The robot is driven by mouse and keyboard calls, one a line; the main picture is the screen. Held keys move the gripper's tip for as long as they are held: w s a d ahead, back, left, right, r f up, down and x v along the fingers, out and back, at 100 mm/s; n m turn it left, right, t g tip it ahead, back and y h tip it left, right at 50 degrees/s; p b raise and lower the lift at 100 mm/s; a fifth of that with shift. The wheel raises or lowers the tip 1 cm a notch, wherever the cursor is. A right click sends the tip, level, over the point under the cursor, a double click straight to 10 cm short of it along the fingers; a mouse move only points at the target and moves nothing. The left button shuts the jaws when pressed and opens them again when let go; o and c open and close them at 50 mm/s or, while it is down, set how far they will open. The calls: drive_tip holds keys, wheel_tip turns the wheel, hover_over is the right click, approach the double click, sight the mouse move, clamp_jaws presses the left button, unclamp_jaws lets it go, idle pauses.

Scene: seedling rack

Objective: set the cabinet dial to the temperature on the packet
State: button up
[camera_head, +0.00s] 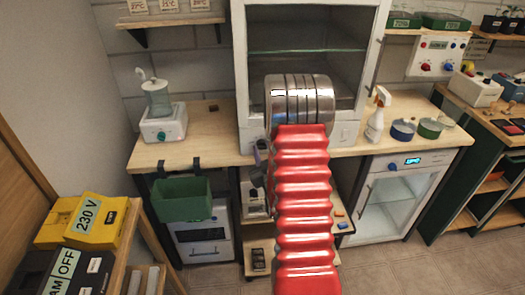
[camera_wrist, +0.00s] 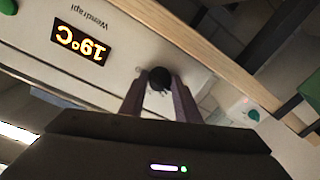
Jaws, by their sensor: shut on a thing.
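In the wrist view, the black dial (camera_wrist: 159,76) sits on a white cabinet panel (camera_wrist: 118,62). My gripper (camera_wrist: 155,88) has its two purple-grey fingers closed on either side of the dial. The amber display (camera_wrist: 82,42) beside it appears upside down and reads 19°C. In the head view, the tall white cabinet (camera_head: 239,62) with a glass door stands on the bench. My red ribbed arm covers its lower front, so the dial is hidden there. I cannot make out a packet for certain; small cards (camera_head: 168,5) stand on the upper left shelf, their print too small to read surely.
A spray bottle (camera_head: 376,118) and blue and green pots (camera_head: 403,130) stand right of the cabinet. A humidifier-like device (camera_head: 163,122) stands left. A green bin (camera_head: 183,198) hangs from the bench front. Yellow and black cases (camera_head: 92,222) occupy the lower left.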

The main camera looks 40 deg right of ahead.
drive_tip(key=shift+a+m, duration=0.1)
drive_tip(key=shift+m, duration=0.2)
drive_tip(key=m, duration=0.3)
drive_tip(key=shift+f, duration=0.15)
drive_tip(key=shift+m, duration=2.1)
drive_tip(key=o, duration=1)
